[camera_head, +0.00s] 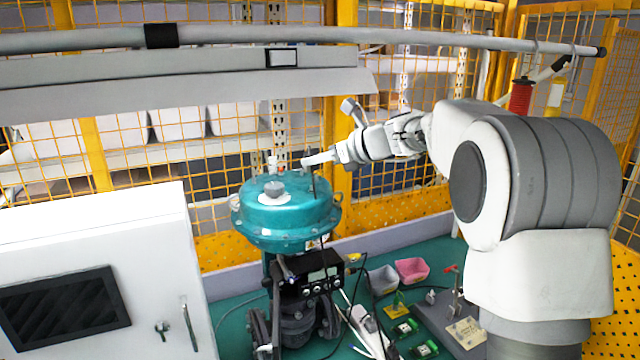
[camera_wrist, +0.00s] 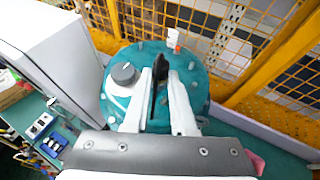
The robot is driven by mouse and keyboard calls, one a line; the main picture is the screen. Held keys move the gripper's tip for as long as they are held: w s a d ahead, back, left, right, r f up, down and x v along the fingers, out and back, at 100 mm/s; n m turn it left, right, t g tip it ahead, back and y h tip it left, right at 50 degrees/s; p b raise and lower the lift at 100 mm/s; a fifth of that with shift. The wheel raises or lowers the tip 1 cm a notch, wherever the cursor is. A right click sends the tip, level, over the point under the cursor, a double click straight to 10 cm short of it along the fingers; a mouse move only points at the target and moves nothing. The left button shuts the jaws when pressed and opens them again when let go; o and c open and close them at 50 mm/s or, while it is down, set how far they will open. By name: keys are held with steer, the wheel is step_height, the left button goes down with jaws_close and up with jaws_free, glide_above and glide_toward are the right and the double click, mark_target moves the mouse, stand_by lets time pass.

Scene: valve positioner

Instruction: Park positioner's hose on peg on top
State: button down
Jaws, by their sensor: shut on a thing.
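The valve positioner's teal round housing (camera_head: 288,222) stands left of my gripper and fills the middle of the wrist view (camera_wrist: 197,88). A grey knob on a white disc (camera_head: 273,188) sits on its top, also seen in the wrist view (camera_wrist: 123,73). A small white upright post with orange (camera_head: 273,164) stands at the far side of the top; it may be the peg, also in the wrist view (camera_wrist: 173,40). My gripper (camera_head: 308,161) is shut on the black hose (camera_wrist: 160,80), above the right part of the top. The hose (camera_head: 314,184) hangs down from the fingers.
A black positioner box with display (camera_head: 318,277) sits below the housing. A white cabinet (camera_head: 110,270) stands left. Grey and pink bins (camera_head: 412,270) and small parts lie on the green bench right. A yellow mesh fence is behind; a grey rail (camera_head: 250,38) crosses above.

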steer(key=shift+t, duration=0.4)
steer(key=f+b, duration=0.2)
steer(key=b, duration=0.1)
steer(key=w+f+b, duration=0.1)
steer(key=f+b, duration=0.1)
steer(key=shift+d, duration=0.25)
steer(key=shift+d+r, duration=0.1)
steer(key=shift+r, duration=0.05)
stand_by(0.4)
steer(key=shift+f, duration=0.25)
stand_by(1.3)
steer(key=shift+f+b, duration=0.3)
steer(key=shift+f, duration=0.35)
steer(key=c, duration=0.7)
jaws_free()
steer(key=shift+o, duration=0.2)
